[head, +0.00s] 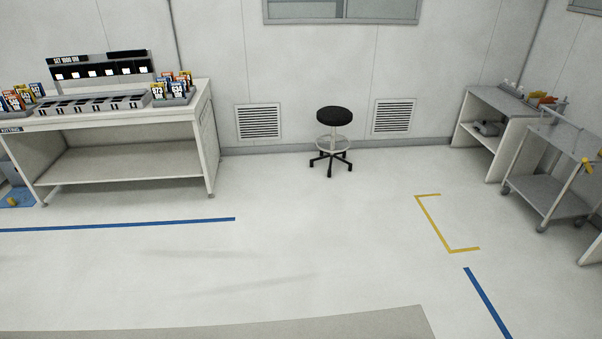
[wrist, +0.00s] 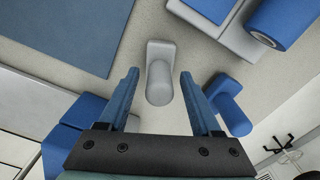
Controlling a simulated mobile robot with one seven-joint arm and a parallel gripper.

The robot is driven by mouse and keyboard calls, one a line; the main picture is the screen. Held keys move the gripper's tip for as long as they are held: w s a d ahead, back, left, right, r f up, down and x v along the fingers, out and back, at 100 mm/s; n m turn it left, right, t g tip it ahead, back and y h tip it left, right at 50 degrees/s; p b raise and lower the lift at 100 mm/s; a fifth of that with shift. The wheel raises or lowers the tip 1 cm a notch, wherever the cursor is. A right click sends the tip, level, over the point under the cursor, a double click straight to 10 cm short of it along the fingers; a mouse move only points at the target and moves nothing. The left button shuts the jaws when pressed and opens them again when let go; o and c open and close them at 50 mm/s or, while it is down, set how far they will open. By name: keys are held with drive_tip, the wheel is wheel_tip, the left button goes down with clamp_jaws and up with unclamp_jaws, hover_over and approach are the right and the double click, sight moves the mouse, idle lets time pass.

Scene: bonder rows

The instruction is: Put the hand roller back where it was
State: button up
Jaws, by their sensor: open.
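My gripper (wrist: 159,76) is open in the wrist view, its two blue fingers spread apart. A small rounded grey piece (wrist: 160,70) shows between and beyond the fingertips, with no visible contact with either. I cannot tell for certain which of these, if any, is the hand roller. The head view shows neither my gripper nor a clear hand roller.
In the wrist view a blue mat (wrist: 70,35) lies upper left and a large blue roll (wrist: 282,22) upper right. In the head view a kitting bench (head: 120,160) stands left, a black stool (head: 334,117) mid-back, a cart (head: 552,190) right. The middle floor is clear.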

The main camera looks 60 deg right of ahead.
wheel_tip(320, 180, up, 11)
drive_tip(key=shift+r, duration=0.1)
idle(0.3)
drive_tip(key=w+d+r+n+t+h, duration=0.1)
drive_tip(key=w+r+n+t+h, duration=0.35)
drive_tip(key=w+r, duration=0.9)
drive_tip(key=w+a+r+n+t, duration=0.35)
drive_tip(key=w+r+t, duration=0.2)
drive_tip(key=r, duration=0.55)
drive_tip(key=w+a+r+n+t, duration=0.2)
drive_tip(key=w+r+n+t, duration=0.4)
drive_tip(key=r, duration=0.4)
drive_tip(key=s+a+r+n+t+y, duration=0.1)
drive_tip(key=s+a+r+n+t, duration=0.2)
drive_tip(key=r, duration=0.7)
drive_tip(key=s+a+r+n+t+y, duration=0.1)
drive_tip(key=s+a+r+n+t, duration=0.2)
drive_tip(key=r, duration=0.8)
drive_tip(key=s+a+r+n+t+y, duration=0.2)
drive_tip(key=s+a+r+n+t, duration=0.1)
drive_tip(key=a+r, duration=0.4)
wheel_tip(320, 180, up, 3)
drive_tip(key=shift+s+r+t, duration=0.2)
drive_tip(key=shift+s+t, duration=0.55)
drive_tip(key=shift+t, duration=0.45)
